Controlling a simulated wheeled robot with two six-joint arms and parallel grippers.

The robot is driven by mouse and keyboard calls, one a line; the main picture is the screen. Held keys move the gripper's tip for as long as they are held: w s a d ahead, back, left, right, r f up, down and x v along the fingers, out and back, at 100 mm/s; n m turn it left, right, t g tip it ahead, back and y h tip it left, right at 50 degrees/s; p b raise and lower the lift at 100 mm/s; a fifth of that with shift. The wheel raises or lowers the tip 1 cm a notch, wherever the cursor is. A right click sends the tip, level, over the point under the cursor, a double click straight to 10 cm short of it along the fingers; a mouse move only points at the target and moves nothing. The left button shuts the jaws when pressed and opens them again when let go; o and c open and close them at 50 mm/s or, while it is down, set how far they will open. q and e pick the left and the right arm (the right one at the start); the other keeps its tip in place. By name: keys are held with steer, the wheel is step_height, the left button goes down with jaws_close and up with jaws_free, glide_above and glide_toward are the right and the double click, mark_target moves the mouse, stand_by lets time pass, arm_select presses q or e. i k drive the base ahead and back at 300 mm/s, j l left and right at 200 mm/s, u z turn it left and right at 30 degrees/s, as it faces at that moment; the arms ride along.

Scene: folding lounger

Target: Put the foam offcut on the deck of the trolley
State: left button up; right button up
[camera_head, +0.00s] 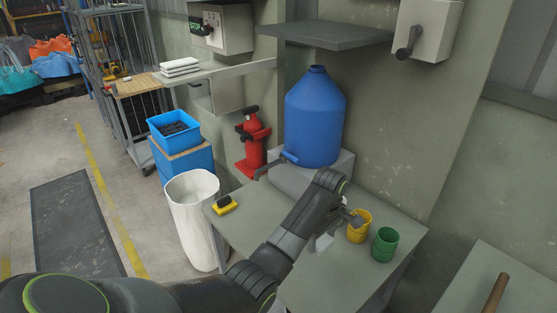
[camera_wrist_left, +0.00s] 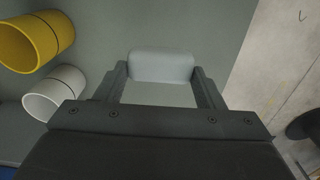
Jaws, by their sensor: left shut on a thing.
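The foam offcut (camera_wrist_left: 161,67) is a pale grey block with rounded edges, held between the two fingers of my left gripper (camera_wrist_left: 160,80). In the head view the offcut (camera_head: 322,242) shows as a small pale patch below my left wrist, over the grey bench (camera_head: 310,283); part of it is hidden by my left gripper (camera_head: 331,232). I cannot tell whether it touches the bench top. I cannot pick out the trolley's deck with certainty. My right gripper is not in view.
A yellow mug (camera_head: 359,228) and a green mug (camera_head: 385,245) stand right of my gripper. A white mug (camera_wrist_left: 53,95) shows in the wrist view. A blue jug (camera_head: 314,120) stands behind. A yellow-black sponge (camera_head: 225,205) lies left. A white bin (camera_head: 193,220) stands beside the bench.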

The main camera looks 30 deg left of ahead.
mark_target(133, 86)
steer(key=j, duration=1.6)
steer(key=i+j, duration=0.15)
steer(key=j, duration=0.9)
steer(key=i+j+z, duration=0.15)
steer(key=j, duration=0.9)
steer(key=i+j, duration=0.15)
steer(key=j, duration=0.9)
steer(key=i+j+z, duration=0.15)
steer(key=j, duration=0.95)
steer(key=i+j, duration=0.1)
steer(key=j, duration=0.6)
steer(key=i+j+z, duration=0.1)
steer(key=j, duration=0.6)
steer(key=i+j, duration=0.1)
steer(key=j, duration=0.6)
steer(key=i+j, duration=0.15)
steer(key=j, duration=0.2)
steer(key=i+j, duration=0.15)
steer(key=j, duration=0.2)
steer(key=i+j, duration=0.15)
steer(key=j, duration=0.25)
steer(key=i+j+z, duration=0.1)
steer(key=j, duration=0.25)
steer(key=i+j, duration=0.15)
steer(key=j, duration=0.2)
steer(key=i+j, duration=0.15)
steer(key=j, duration=0.25)
